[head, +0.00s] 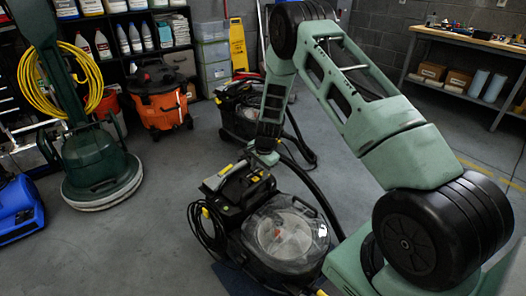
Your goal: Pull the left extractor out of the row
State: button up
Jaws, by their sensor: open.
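A black extractor (285,238) with a clear dome stands in the front middle, with a grey handle (217,178) at its upper left and a black hose looped at its left side. A second black extractor (238,112) stands behind it, partly hidden by my arm. Which of the two counts as the left one I cannot tell. My gripper (264,158) points down at the back of the front extractor, to the right of the grey handle. It looks open and empty; its fingers are small and contact is unclear.
A green floor machine (98,165) with a yellow cord and an orange wet vacuum (160,100) stand to the left. A blue machine (18,205) is at the left edge. A workbench (470,40) stands at the back right. The floor between the floor machine and front extractor is clear.

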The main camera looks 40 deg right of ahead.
notch_tip(320, 180, up, 9)
jog(key=s+p, duration=0.1)
jog(key=s, duration=0.1)
jog(key=shift+d+r, duration=0.15)
jog(key=shift+r, duration=0.05)
jog(key=shift+w, duration=0.1)
